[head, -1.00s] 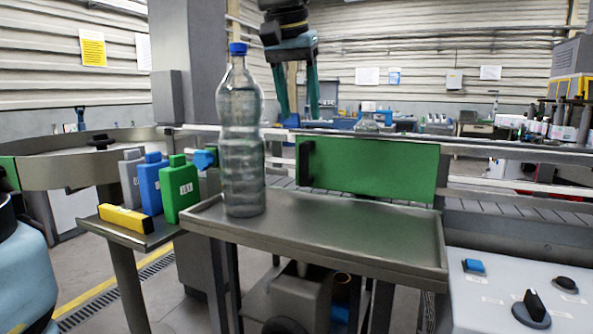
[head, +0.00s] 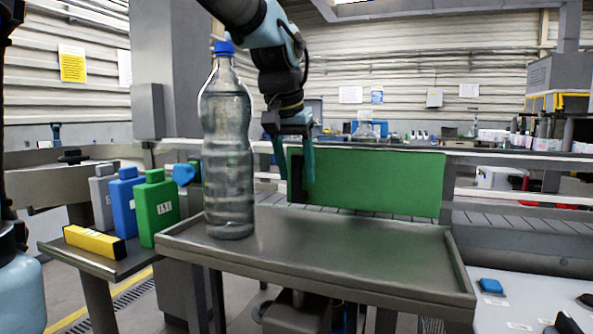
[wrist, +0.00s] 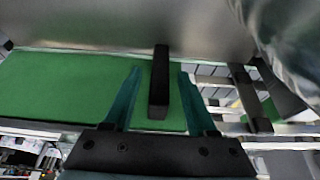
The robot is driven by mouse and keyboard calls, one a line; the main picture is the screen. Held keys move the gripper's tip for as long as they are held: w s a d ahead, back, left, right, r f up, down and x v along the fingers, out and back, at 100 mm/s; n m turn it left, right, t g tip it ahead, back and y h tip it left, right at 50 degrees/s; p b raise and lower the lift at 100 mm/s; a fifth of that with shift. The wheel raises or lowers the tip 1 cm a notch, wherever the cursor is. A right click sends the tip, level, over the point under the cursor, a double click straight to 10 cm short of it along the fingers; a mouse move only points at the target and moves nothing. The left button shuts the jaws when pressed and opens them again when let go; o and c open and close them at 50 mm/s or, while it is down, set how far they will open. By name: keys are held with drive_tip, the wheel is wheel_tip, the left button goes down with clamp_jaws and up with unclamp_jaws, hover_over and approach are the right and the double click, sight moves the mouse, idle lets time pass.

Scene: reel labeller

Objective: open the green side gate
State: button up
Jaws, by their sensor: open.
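The green side gate (head: 375,183) is a flat green panel on the conveyor's near side, behind the steel tray, and it stands across the opening. Its black upright handle (head: 297,178) is at the panel's left end. My gripper (head: 294,170) is open, pointing down at the handle. In the wrist view the black handle (wrist: 159,85) shows between the two teal fingers of my gripper (wrist: 158,82), with a gap on both sides. The green panel (wrist: 70,90) also fills the left of that view. I cannot tell how deep the fingers reach around the handle.
A clear bottle with a blue cap (head: 228,150) stands on the steel tray (head: 350,262), close left of my gripper. Grey, blue and green flasks (head: 157,207) and a yellow block (head: 94,242) sit on a side shelf. A control panel (head: 520,310) is at the right.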

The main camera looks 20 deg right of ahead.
drive_tip(key=shift+w+d+f, duration=0.1)
drive_tip(key=shift+w+f, duration=0.05)
drive_tip(key=shift+f, duration=0.35)
clamp_jaws()
idle(1.2)
